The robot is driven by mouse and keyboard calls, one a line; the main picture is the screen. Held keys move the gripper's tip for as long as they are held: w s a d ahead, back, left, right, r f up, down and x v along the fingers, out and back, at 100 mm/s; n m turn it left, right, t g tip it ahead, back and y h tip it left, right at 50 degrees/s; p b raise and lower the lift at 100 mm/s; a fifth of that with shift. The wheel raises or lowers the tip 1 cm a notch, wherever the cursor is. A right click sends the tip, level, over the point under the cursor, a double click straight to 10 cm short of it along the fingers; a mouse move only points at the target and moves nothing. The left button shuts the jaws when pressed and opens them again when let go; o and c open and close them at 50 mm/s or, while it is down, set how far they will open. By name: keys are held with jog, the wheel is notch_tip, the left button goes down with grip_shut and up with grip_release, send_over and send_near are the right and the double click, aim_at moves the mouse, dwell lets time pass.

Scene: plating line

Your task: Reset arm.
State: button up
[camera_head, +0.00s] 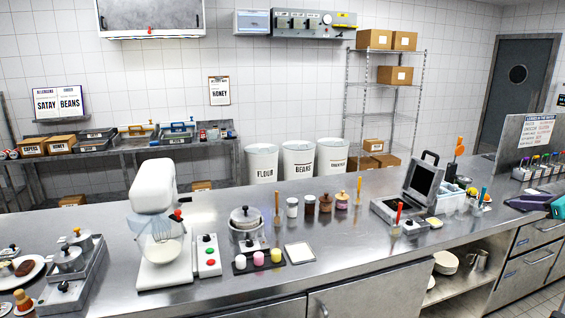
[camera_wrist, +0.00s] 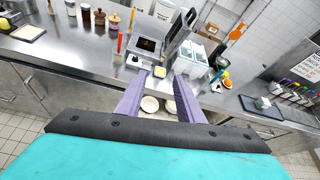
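My gripper (camera_wrist: 162,79) shows in the wrist view with its two purple fingers spread apart and nothing held between them. Its teal body fills the bottom of that view. In the camera_head view my gripper (camera_head: 510,203) is at the far right edge, only partly in frame, with the fingers pointing left, in front of the steel counter (camera_head: 335,236). The rest of my arm is out of frame.
On the counter stand a white mixer (camera_head: 155,190), a pot (camera_head: 244,218), several jars (camera_head: 326,203), an open press-like appliance (camera_head: 418,186) and clear containers (camera_head: 450,201). A rack of coloured-top bottles (camera_head: 537,168) is at the right. The counter's front strip is largely clear.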

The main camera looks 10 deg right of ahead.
jog(key=w+a+f+n+g+y+b, duration=0.1)
jog(key=w+a+f+n+g, duration=0.2)
jog(key=a+f, duration=0.8)
jog(key=w+a+f+n+g+y, duration=0.1)
jog(key=w+a+f+n, duration=0.2)
jog(key=w+a+f, duration=0.75)
jog(key=s+a+f+n+g+y+b, duration=0.1)
jog(key=s+a+f+n+g, duration=0.25)
jog(key=a+f, duration=0.85)
jog(key=s+a+f+n+g+y+b, duration=0.1)
jog(key=s+a+f+n+g, duration=0.3)
jog(key=a+f, duration=0.8)
jog(key=s+a+f+n+g+h+b, duration=0.1)
jog(key=s+a+f+n+g, duration=0.2)
jog(key=s+a+f+n, duration=1.15)
jog(key=s+a+f+n+g+h, duration=0.1)
jog(key=s+a+f, duration=0.2)
jog(key=s, duration=0.6)
jog(key=s+a+f+n+g+h+b, duration=0.1)
jog(key=s+a+f, duration=0.3)
jog(key=s, duration=0.5)
jog(key=s+a+f+n+g+h+b, duration=0.1)
jog(key=s+a+f+n+g+h, duration=0.1)
jog(key=s+a+f, duration=0.2)
jog(key=s+f, duration=0.3)
jog(key=s, duration=0.2)
jog(key=shift+n, duration=0.3)
